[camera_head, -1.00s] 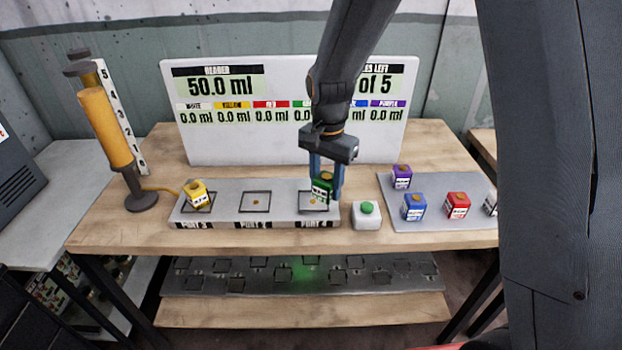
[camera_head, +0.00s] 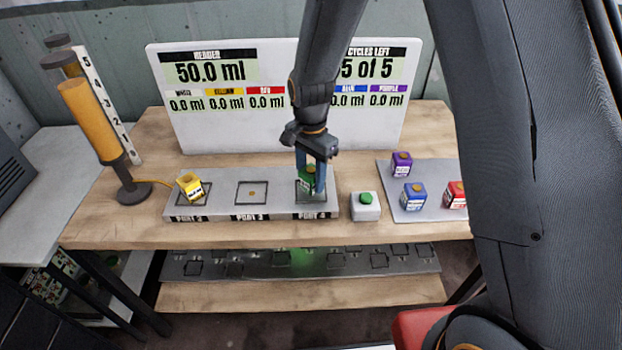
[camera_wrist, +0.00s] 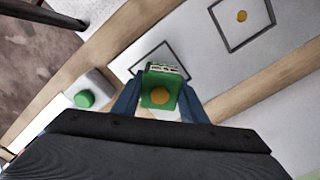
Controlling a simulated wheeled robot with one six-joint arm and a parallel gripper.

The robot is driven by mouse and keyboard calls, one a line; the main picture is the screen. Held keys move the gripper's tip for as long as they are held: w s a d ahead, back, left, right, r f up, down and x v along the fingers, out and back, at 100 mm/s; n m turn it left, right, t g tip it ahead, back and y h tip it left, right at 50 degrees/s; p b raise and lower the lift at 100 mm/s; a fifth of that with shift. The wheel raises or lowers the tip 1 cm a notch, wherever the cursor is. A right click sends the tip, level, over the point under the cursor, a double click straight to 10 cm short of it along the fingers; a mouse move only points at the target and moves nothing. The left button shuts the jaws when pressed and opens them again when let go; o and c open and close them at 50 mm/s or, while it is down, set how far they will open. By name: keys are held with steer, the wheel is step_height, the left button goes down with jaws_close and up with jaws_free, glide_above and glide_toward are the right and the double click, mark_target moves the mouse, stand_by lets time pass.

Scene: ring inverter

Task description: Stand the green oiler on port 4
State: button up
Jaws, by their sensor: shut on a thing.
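The green oiler (camera_head: 306,180) is between the blue fingers of my gripper (camera_head: 311,178), at the port 4 end of the grey port block (camera_head: 222,197). My gripper is shut on it. In the wrist view the green oiler (camera_wrist: 160,88) shows its orange cap between the fingers (camera_wrist: 160,98). The square outline of port 4 (camera_wrist: 178,55) shows beside and partly behind it. Whether its base touches the port is hard to tell. The port in the middle (camera_head: 252,193) is empty. A yellow oiler (camera_head: 190,186) sits tilted on the left port.
A white box with a green button (camera_head: 366,205) stands right of the block. A grey tray (camera_head: 430,208) holds purple (camera_head: 402,164), blue (camera_head: 414,195) and red (camera_head: 456,194) oilers. An orange cylinder on a stand (camera_head: 92,120) is at left. A display board (camera_head: 225,125) stands behind.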

mark_target(311, 171)
steer(key=shift+f, duration=0.75)
steer(key=o, duration=0.8)
steer(key=shift+f, duration=0.1)
steer(key=shift+o, duration=0.2)
step_height(311, 171, up, 12)
steer(key=b, duration=0.3)
steer(key=s+d+f+n+t, duration=0.1)
steer(key=s+d+f+n, duration=0.1)
steer(key=s+d+n, duration=0.7)
steer(key=s+d, duration=0.6)
steer(key=shift+s, duration=0.1)
